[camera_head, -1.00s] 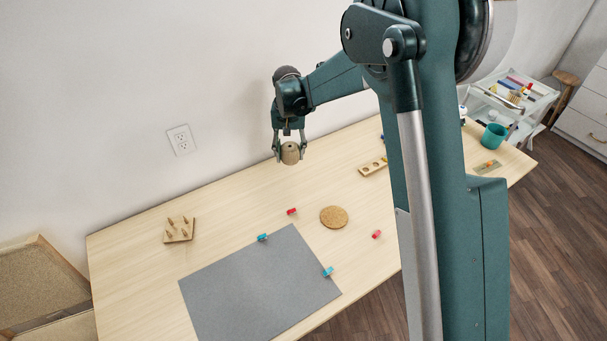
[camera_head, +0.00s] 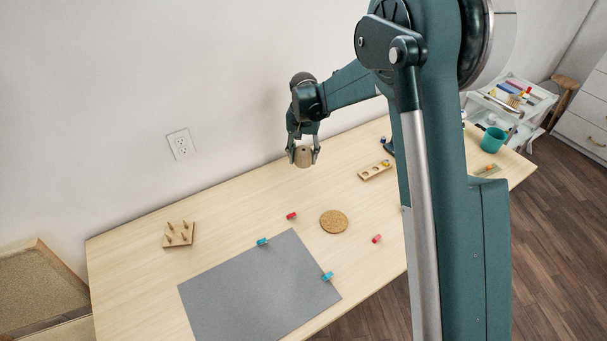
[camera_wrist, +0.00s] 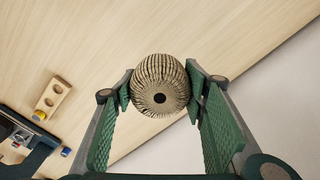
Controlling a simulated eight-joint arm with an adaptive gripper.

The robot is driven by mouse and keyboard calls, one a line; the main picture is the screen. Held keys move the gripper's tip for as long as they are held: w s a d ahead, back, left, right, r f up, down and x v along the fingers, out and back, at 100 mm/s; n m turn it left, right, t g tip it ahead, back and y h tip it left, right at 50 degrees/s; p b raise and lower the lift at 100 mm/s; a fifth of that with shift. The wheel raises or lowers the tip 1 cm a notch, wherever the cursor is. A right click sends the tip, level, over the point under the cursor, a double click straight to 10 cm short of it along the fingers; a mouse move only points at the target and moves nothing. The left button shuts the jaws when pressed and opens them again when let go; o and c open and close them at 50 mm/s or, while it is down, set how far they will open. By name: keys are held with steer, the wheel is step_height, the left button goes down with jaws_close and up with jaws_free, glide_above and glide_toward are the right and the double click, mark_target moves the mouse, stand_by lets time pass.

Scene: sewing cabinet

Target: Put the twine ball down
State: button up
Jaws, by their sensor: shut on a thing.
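The twine ball (camera_head: 303,157) is tan with a dark hole in its end. My gripper (camera_head: 303,155) is shut on it and holds it near the wall side of the table, seemingly above the surface. In the wrist view the twine ball (camera_wrist: 160,84) sits between both green finger pads, touching them. The table (camera_head: 240,208) is pale wood, and its surface under the ball looks bare. How high the ball is above it is hard to tell.
A round cork mat (camera_head: 334,222), a grey mat (camera_head: 258,290), a peg board (camera_head: 178,234) and a holed wooden rack (camera_head: 375,170) lie on the table. Red clips (camera_head: 291,216) and blue clips (camera_head: 262,242) lie near the grey mat. A teal cup (camera_head: 493,140) stands far right.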

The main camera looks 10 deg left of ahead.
mark_target(303, 150)
steer(key=shift+f, duration=2.25)
steer(key=shift+f+b, duration=0.55)
steer(key=shift+f, duration=1.3)
steer(key=shift+f, duration=0.15)
steer(key=o, duration=0.9)
steer(key=shift+c, duration=0.2)
steer(key=shift+o, duration=0.3)
step_height(303, 150, up, 12)
steer(key=shift+r+p, duration=0.15)
steer(key=shift+p, duration=0.65)
